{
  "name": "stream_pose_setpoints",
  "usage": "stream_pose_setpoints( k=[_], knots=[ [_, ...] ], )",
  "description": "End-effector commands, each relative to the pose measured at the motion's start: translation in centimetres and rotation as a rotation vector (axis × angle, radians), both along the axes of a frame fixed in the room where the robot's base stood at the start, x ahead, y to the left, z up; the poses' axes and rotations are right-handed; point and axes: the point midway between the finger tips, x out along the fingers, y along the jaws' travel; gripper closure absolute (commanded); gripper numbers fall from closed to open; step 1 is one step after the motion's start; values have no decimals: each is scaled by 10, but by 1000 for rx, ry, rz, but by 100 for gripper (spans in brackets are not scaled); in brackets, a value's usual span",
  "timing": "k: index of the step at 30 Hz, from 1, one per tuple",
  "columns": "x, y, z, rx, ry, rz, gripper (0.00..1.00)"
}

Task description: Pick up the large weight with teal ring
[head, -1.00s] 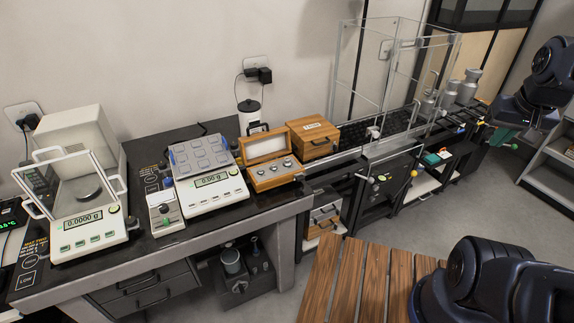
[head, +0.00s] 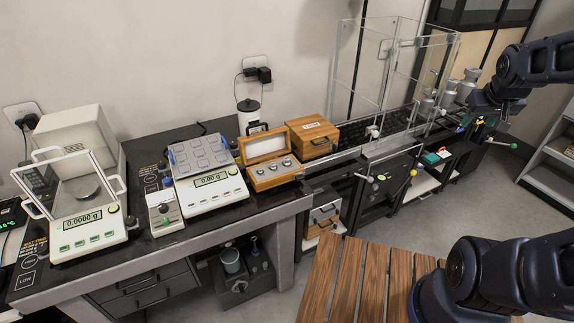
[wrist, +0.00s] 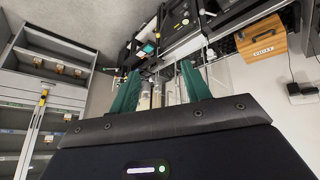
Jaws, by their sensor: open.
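Several silver metal weights with knobbed tops stand at the far right end of the long bench; one larger weight (head: 465,90) shows in the head view. I cannot make out a teal ring on any of them. In the wrist view, several silver cylinders (wrist: 157,94) show beyond and between my fingers, small and partly hidden by the gripper body. My gripper (wrist: 160,78) has two teal fingers, spread apart with nothing held. In the head view my arm reaches in from the upper right, with the hand beside the weights; the fingertips are hard to see there.
A clear glass enclosure (head: 385,85) stands left of the weights. Wooden boxes (head: 313,137), a bench balance (head: 210,180) and an analytical balance (head: 90,215) stand further left. A slatted wooden surface (head: 365,285) is in front. Shelves (wrist: 50,60) stand left in the wrist view.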

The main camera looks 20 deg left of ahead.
Motion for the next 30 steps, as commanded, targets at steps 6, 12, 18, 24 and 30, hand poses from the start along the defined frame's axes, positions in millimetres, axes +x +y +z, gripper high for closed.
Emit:
stream_pose_setpoints(
  k=[6, 12, 18, 24, 30],
  knots=[
    [63, 23, -22, -57, -86, 130, 52],
    [112, 55, -44, -85, -170, 268, 52],
    [152, 96, -73, -85, -249, 417, 52],
    [180, 144, -105, -54, -327, 572, 52],
    [194, 196, -141, 8, -398, 728, 52]
  ],
)
